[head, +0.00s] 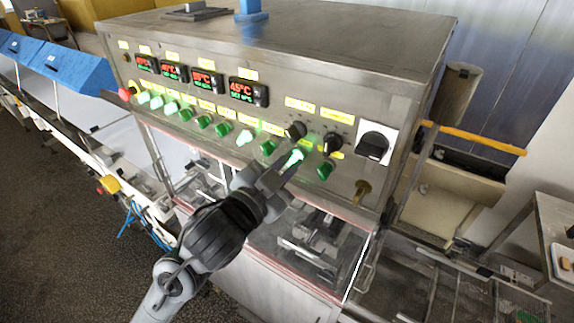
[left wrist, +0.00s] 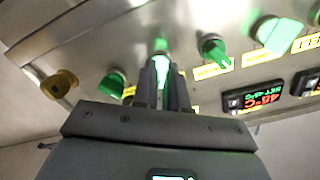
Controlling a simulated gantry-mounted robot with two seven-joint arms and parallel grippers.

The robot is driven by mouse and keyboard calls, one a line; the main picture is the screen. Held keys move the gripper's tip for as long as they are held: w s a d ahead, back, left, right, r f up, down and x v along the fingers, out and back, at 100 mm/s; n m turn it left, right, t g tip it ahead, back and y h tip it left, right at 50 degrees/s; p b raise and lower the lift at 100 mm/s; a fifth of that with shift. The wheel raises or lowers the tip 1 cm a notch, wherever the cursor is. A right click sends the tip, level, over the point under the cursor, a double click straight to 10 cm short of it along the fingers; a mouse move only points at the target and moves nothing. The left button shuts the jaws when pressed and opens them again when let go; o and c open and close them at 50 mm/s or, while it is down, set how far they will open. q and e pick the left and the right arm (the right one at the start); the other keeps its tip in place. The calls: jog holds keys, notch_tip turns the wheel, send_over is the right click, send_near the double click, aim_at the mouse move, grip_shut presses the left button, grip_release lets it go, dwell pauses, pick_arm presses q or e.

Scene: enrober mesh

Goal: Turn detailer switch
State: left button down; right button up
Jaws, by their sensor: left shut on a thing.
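A row of green rotary switches runs along the steel control panel (head: 330,112). My left gripper (head: 283,172) reaches up to the panel from below, its fingers around one glowing green switch (head: 295,157). In the left wrist view the fingers (left wrist: 162,84) are closed on this switch (left wrist: 161,68), which shows lit between them. One green switch (head: 326,170) sits to its right and another (head: 268,147) to its left, both apart from the fingers. The yellow labels are too small to read, so I cannot tell which one is named detailer. The right gripper is not in view.
Two black knobs (head: 296,130) (head: 332,142) sit just above the held switch. A large black rotary switch (head: 372,146) and a brass knob (head: 362,191) are to the right. Red-green temperature displays (head: 248,91) line the panel's upper part.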

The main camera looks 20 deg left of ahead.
pick_arm(q)
jog(key=shift+f, duration=0.1)
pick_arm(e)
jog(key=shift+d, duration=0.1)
pick_arm(q)
jog(key=c, duration=1.2)
grip_release()
jog(key=shift+o, duration=0.2)
jog(key=shift+w, duration=0.1)
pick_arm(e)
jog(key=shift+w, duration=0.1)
